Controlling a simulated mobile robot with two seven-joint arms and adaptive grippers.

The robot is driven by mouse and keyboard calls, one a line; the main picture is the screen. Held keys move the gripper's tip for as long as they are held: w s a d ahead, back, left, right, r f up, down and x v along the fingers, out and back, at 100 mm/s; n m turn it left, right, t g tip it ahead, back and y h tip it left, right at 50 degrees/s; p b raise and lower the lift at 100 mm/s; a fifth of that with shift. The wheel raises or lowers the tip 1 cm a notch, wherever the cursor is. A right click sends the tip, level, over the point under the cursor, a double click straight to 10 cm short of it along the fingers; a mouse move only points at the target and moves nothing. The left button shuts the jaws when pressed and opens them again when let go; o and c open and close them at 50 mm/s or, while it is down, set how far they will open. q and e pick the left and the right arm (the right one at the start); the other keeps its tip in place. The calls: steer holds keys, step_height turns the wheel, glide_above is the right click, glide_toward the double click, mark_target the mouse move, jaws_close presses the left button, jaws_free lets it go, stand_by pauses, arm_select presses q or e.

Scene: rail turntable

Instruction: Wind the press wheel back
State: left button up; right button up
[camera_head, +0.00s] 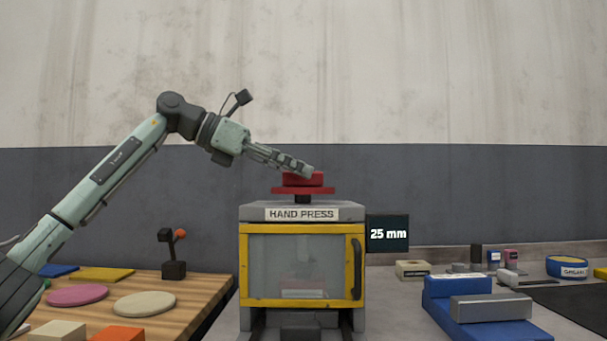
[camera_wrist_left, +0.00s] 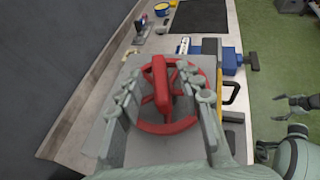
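The red press wheel (camera_head: 304,190) lies flat on top of the hand press (camera_head: 302,213), with a raised red grip bar across it. In the left wrist view the wheel (camera_wrist_left: 187,124) shows spokes and the bar (camera_wrist_left: 161,82). My left gripper (camera_head: 309,171) is at the bar, tilted down from the left. In the left wrist view its two fingers (camera_wrist_left: 163,92) stand apart on either side of the bar, with gaps visible. My right gripper (camera_wrist_left: 304,105) shows at the right edge of that view, fingers apart and empty, away from the press. The display (camera_head: 388,233) reads 25 mm.
The press has a yellow-framed door (camera_head: 302,265), which looks shut. A wooden table (camera_head: 205,290) with coloured discs and a small lever box (camera_head: 174,270) stands left. A blue fixture (camera_head: 475,305) and several small items sit on the bench at right.

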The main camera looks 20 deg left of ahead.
arm_select(q)
steer(key=shift+x, duration=1.05)
steer(key=shift+c, duration=0.3)
jaws_close()
